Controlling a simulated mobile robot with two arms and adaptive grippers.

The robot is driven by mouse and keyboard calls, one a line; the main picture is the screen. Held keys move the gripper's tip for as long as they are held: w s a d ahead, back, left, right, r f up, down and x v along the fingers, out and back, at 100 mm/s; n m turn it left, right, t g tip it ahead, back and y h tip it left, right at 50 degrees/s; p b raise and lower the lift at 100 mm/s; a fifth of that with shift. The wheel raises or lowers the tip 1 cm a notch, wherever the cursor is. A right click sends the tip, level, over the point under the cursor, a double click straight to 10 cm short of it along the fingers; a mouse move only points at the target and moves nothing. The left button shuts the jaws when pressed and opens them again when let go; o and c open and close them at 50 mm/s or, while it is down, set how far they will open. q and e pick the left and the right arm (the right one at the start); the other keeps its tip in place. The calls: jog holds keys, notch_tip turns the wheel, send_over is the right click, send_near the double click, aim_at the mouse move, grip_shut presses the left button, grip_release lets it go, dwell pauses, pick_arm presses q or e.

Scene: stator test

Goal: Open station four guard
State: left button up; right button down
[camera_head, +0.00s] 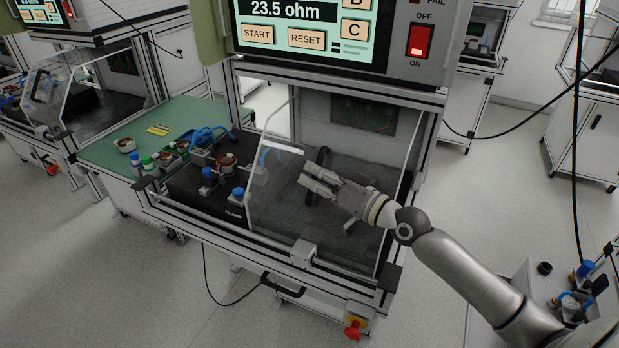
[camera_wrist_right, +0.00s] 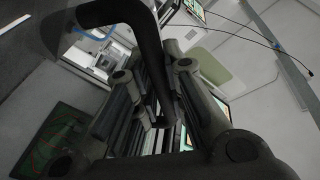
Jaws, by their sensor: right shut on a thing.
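The guard (camera_head: 275,200) of the station in front of me is a clear panel with a slanted left edge. It stands over the right part of the station's dark bed, while the left part is uncovered. Its black bar handle (camera_head: 323,158) is partly hidden by my right gripper (camera_head: 320,180). The right gripper is closed around the handle. In the right wrist view the black handle (camera_wrist_right: 150,45) runs between the two fingers of the gripper (camera_wrist_right: 160,115). The station number is not visible. My left gripper is not in view.
A black fixture (camera_head: 190,190) with a stator (camera_head: 228,162) and blue-topped clamps lies left of the guard. A green table (camera_head: 105,152) holds more stators. The panel above reads 23.5 ohm beside a red switch (camera_head: 421,41). Another guarded station stands at far left.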

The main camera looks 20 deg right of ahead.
jog(key=shift+s+d, duration=0.1)
jog(key=c, duration=1.7)
grip_release()
jog(key=shift+c, duration=0.2)
send_over(343, 217)
jog(key=shift+f, duration=0.15)
jog(key=shift+s+d, duration=0.2)
jog(key=shift+s, duration=0.5)
jog(key=shift+s+d, duration=0.35)
jog(key=shift+s, duration=0.15)
jog(key=shift+v, duration=0.85)
jog(key=shift+s, duration=0.1)
